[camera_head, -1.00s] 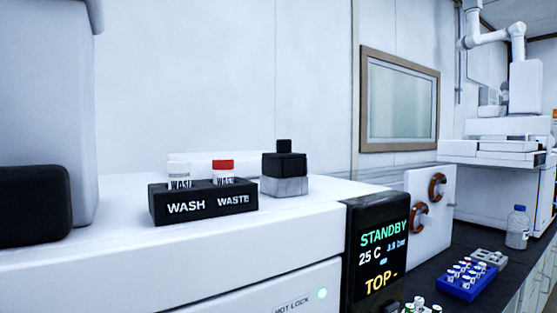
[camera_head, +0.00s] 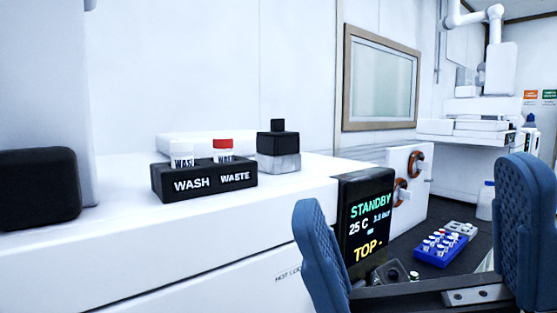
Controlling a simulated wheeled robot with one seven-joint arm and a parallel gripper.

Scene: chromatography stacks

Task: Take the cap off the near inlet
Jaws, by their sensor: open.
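A black block with a small square knob (camera_head: 278,140) sits on a pale grey base (camera_head: 279,163) on top of the white instrument. It looks like a capped inlet, but I cannot tell whether it is the near one. My gripper (camera_head: 415,235) is at the lower right, with two blue ribbed fingers spread wide apart. It is open with nothing between the fingers. It is in front of the display and bench, to the right of and lower in the picture than the black block, and apart from it.
A black WASH/WASTE holder (camera_head: 205,182) with a white-capped and a red-capped vial stands left of the block. The STANDBY display (camera_head: 365,225) is beside my left finger. A blue vial rack (camera_head: 437,257) and a bottle (camera_head: 486,201) are on the dark bench. The white top (camera_head: 120,232) is clear in front.

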